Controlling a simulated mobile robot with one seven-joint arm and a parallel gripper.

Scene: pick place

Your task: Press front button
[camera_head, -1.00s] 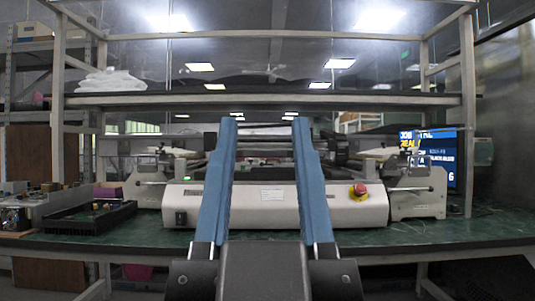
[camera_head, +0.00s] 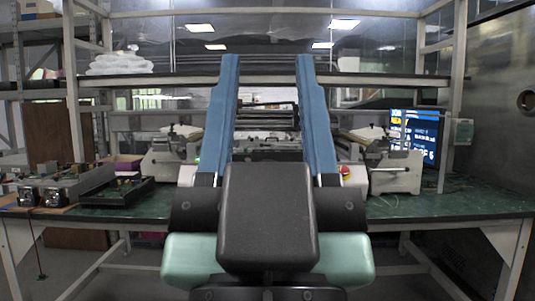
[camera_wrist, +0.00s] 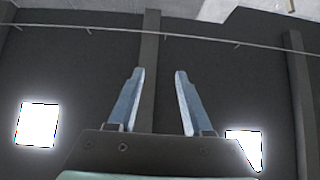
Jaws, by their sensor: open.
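My gripper (camera_head: 267,62) stands upright in the middle of the head view, its two blue fingers apart and nothing between them. It also shows open in the wrist view (camera_wrist: 160,74), against a dark ceiling. Behind it on the green bench stands a pale machine (camera_head: 394,174), its middle mostly hidden by my gripper and wrist. A red button with some yellow (camera_head: 345,170) on the machine peeks out just right of the right finger, partly hidden. My gripper is apart from the machine. No button shows in the wrist view.
The green bench (camera_head: 440,205) has free room at its right front. A black tray (camera_head: 118,192) and electronic parts (camera_head: 30,195) lie on its left. A lit monitor (camera_head: 415,135) stands at the right rear. A shelf (camera_head: 400,80) spans above the machine.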

